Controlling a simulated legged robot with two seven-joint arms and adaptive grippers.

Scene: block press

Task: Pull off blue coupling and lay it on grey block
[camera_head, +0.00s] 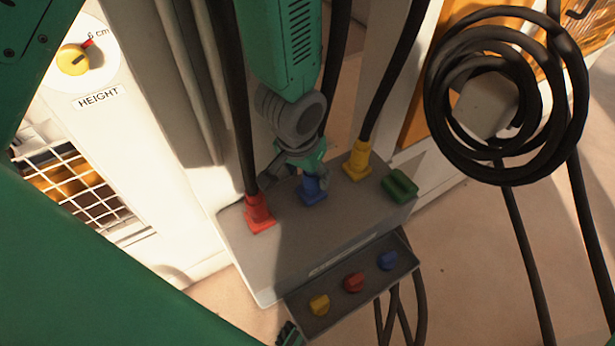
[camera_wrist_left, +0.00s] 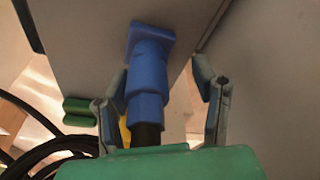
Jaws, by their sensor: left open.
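The blue coupling (camera_head: 313,190) sits plugged into the grey block (camera_head: 290,250), between a red and a yellow coupling, with a black cable leaving it. My left gripper (camera_head: 297,177) reaches down to it and partly hides it. In the left wrist view the blue coupling (camera_wrist_left: 148,80) stands on its blue square base on the grey block's face (camera_wrist_left: 88,50). The open fingers of my left gripper (camera_wrist_left: 162,75) lie on either side of it, with a wide gap on the right and a smaller one on the left. A small part of what looks like my right gripper (camera_head: 290,334) shows at the bottom edge.
The red coupling (camera_head: 259,214) and yellow coupling (camera_head: 357,160) with cables flank the blue one. A green cap (camera_head: 399,186) sits at the block's right end. A lower panel (camera_head: 335,310) carries yellow, red and blue knobs. A coiled black cable (camera_head: 437,95) hangs at the right.

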